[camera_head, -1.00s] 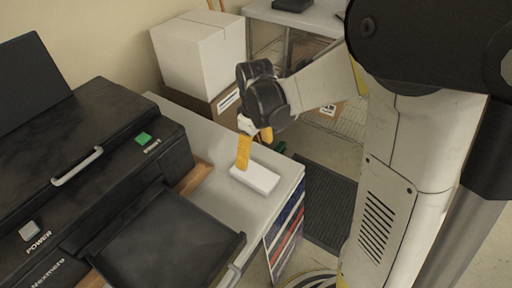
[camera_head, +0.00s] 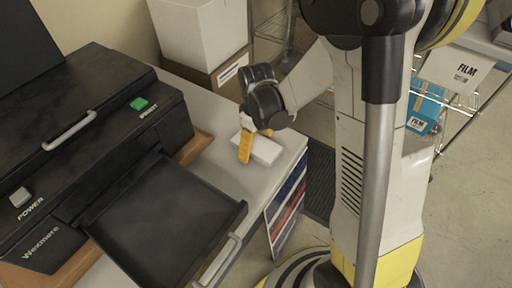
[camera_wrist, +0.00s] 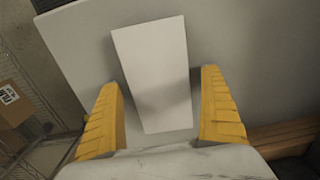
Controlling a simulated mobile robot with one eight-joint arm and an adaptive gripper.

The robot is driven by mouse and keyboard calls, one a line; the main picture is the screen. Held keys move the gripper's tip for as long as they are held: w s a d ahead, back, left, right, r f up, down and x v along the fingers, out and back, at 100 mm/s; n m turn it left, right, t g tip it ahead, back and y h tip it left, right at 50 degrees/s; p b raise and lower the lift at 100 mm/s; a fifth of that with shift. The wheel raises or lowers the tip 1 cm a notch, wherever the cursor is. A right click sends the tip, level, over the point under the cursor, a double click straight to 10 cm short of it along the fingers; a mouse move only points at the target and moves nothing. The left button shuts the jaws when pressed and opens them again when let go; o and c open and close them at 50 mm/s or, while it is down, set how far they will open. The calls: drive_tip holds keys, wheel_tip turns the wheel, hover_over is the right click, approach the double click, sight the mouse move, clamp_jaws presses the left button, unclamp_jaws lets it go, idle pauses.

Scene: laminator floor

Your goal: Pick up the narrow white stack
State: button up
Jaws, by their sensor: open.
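The narrow white stack (camera_head: 264,150) lies flat on the grey tabletop near its right end, to the right of the black machine. My gripper (camera_head: 256,146) is over the stack, pointing down, with a yellow finger in front of the stack's left part. In the wrist view the stack (camera_wrist: 155,75) is a pale block between the two yellow fingers. My gripper (camera_wrist: 161,118) is open there, with a finger on each side and gaps between fingers and stack. The stack's near end reaches close to the gripper's palm. I cannot tell the exact height of the fingertips above the table.
The black laminator (camera_head: 88,130) with its front tray (camera_head: 150,215) fills the left. A white box (camera_head: 198,32) on a cardboard box (camera_head: 213,78) stands behind the table (camera_head: 205,165). A wire shelf with film boxes (camera_head: 425,108) is at right.

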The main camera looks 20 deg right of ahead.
drive_tip(key=c, duration=1.5)
drive_tip(key=shift+r, duration=0.15)
